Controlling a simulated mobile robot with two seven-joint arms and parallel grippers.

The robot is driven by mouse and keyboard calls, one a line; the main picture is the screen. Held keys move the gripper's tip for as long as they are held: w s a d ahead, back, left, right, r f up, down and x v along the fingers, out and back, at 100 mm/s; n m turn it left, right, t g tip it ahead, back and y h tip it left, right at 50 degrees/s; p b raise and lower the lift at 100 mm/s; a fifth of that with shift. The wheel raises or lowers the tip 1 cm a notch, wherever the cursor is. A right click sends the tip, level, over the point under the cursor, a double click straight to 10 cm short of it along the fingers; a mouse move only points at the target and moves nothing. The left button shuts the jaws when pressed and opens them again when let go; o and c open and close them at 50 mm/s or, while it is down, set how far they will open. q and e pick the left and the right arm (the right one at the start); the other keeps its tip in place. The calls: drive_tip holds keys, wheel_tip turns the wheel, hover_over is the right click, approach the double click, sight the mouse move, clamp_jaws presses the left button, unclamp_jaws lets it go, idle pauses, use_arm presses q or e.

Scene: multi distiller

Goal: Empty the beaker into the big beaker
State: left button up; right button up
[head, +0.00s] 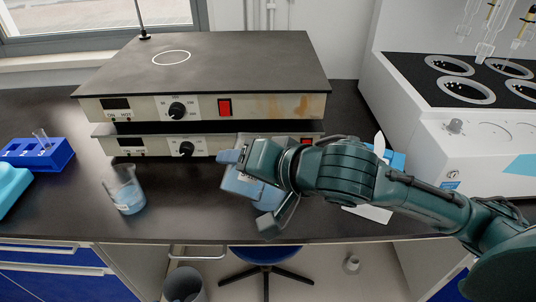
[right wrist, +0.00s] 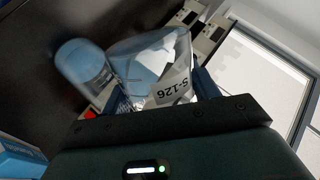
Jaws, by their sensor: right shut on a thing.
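A clear beaker (head: 125,190) with some light blue liquid stands on the dark bench at the left of the head view. My right gripper (head: 262,190) is above the bench in front of the stacked hot plates. It is shut on a second beaker (head: 240,185), which looks tilted and is largely hidden by the fingers. In the right wrist view this held beaker (right wrist: 160,70) carries a white label and shows blue inside. A blue cylindrical shape (right wrist: 85,65) shows beside it; I cannot tell which vessel it is. My left gripper is not in view.
Two stacked hot plates (head: 205,107) fill the back middle. A blue tube rack (head: 38,154) is at the far left. A white water bath (head: 470,140) stands at the right, with a blue and white tissue box (head: 397,160) beside it. Bench between the standing beaker and my gripper is clear.

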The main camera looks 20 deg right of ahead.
drive_tip(key=shift+r+g, duration=0.3)
drive_tip(key=shift+r, duration=0.05)
drive_tip(key=shift+w+f+m, duration=0.1)
drive_tip(key=shift+f+m, duration=0.3)
drive_tip(key=shift+f, duration=0.05)
drive_tip(key=shift+d+f+y+b, duration=0.1)
drive_tip(key=shift+f+y+b, duration=0.2)
drive_tip(key=shift+b, duration=0.2)
use_arm(q)
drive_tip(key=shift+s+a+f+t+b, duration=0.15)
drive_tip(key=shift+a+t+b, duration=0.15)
drive_tip(key=shift+b, duration=0.2)
use_arm(e)
drive_tip(key=shift+f+m+g, duration=0.3)
drive_tip(key=shift+f+g, duration=0.15)
drive_tip(key=shift+g, duration=0.05)
